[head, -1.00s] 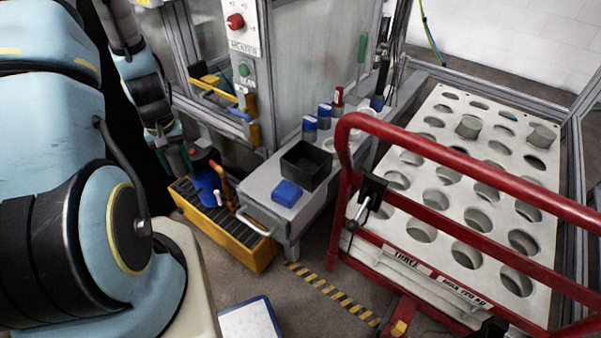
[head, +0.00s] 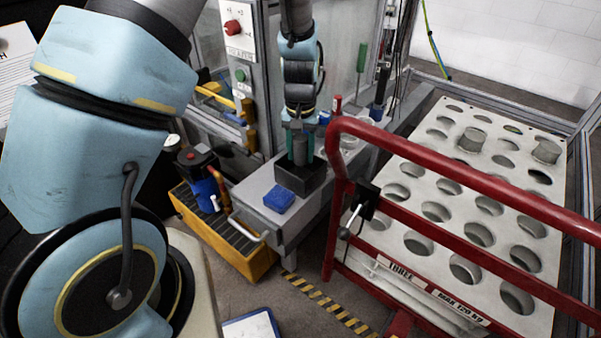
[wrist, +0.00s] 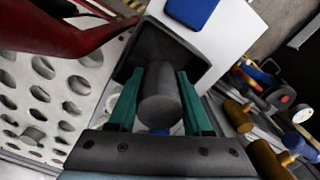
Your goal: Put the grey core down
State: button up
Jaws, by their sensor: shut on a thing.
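The grey core (wrist: 158,105) is a dull grey cylinder between the two green fingers of my gripper (wrist: 160,98) in the wrist view. My gripper is shut on it. In the head view the core (head: 300,150) hangs upright between the fingers of my gripper (head: 301,147). It is over the open black box (head: 299,180) on the grey bench. The box also shows in the wrist view (wrist: 195,58), behind the core. I cannot tell how far the core's lower end is from the box floor.
A blue block (head: 278,199) lies on the bench (head: 255,190) in front of the box. The red rail (head: 400,135) of the perforated white rack (head: 430,215) stands close on the right. A yellow crate (head: 235,255) with bottles is at the lower left.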

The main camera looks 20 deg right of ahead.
jog(key=shift+f+p, duration=0.35)
jog(key=shift+f, duration=2.85)
jog(key=shift+f, duration=0.2)
jog(key=o, duration=1.3)
jog(key=shift+c, duration=0.2)
